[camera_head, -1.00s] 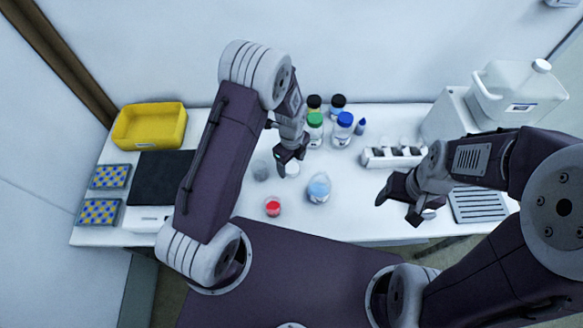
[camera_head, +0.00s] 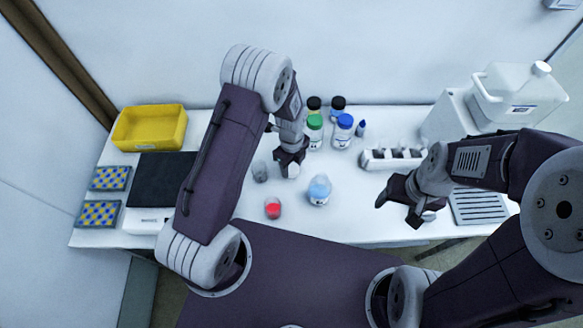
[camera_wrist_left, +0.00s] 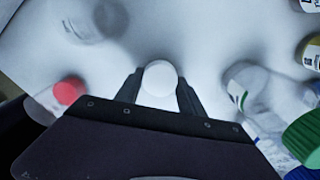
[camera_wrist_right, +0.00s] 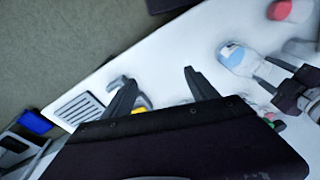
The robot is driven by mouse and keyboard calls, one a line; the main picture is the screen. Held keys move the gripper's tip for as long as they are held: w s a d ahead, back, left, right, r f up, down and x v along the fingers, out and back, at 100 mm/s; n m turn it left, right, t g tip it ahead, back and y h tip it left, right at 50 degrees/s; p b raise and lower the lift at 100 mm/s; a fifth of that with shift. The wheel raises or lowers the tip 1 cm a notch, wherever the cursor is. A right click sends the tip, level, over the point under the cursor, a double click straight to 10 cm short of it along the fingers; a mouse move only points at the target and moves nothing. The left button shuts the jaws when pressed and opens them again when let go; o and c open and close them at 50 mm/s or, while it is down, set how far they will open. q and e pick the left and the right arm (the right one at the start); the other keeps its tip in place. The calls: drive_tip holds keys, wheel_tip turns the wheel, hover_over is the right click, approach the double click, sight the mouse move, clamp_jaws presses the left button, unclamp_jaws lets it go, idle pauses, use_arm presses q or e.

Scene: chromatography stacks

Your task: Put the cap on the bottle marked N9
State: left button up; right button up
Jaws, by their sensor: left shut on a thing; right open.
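A white round cap (camera_wrist_left: 160,78) sits between the fingertips of my left gripper (camera_wrist_left: 160,90) in the left wrist view. In the head view the white cap (camera_head: 292,171) shows just under the left gripper (camera_head: 290,160), low over the table. My left gripper is shut on it. A rounded clear bottle with pale blue contents (camera_head: 319,190) stands to the right. A green-capped bottle (camera_head: 315,131) and a blue-capped bottle (camera_head: 343,130) stand behind. No N9 marking is readable. My right gripper (camera_wrist_right: 157,88) is open and empty, near the table's front right edge.
Two dark-capped bottles stand at the back. A white rack (camera_head: 392,160), a large white jug (camera_head: 518,92) and a yellow tray (camera_head: 150,127) stand further out.

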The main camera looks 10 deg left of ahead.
sight(291, 168)
use_arm(q)
wheel_tip(291, 168, up, 10)
drive_tip(key=shift+f, duration=0.2)
